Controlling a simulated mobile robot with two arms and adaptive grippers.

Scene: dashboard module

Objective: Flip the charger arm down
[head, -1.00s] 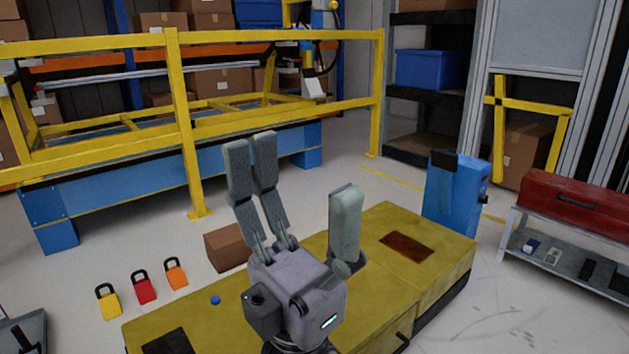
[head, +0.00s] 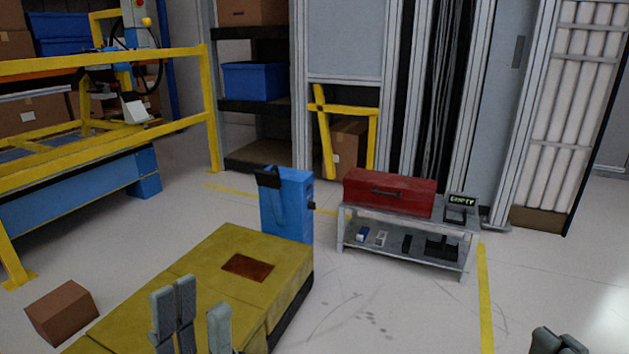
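A blue box-shaped unit (head: 291,208), which looks like the charger, stands upright beyond the far end of the yellow platform. A dark arm-like part (head: 268,178) sits at its top left; its exact pose is hard to make out. My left gripper (head: 194,308) is low in the head view, over the yellow platform and well short of the blue unit. Its two side-by-side fingers stand apart from the opposing finger, with nothing seen between them. My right gripper (head: 556,341) shows only partly at the bottom right edge, far from the blue unit.
The yellow platform (head: 205,262) has a brown patch (head: 247,268) on top. A grey bench (head: 405,264) with a red toolbox (head: 390,192) stands right of the blue unit. A brown box (head: 62,312) lies left of the platform. Open floor lies at the right front.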

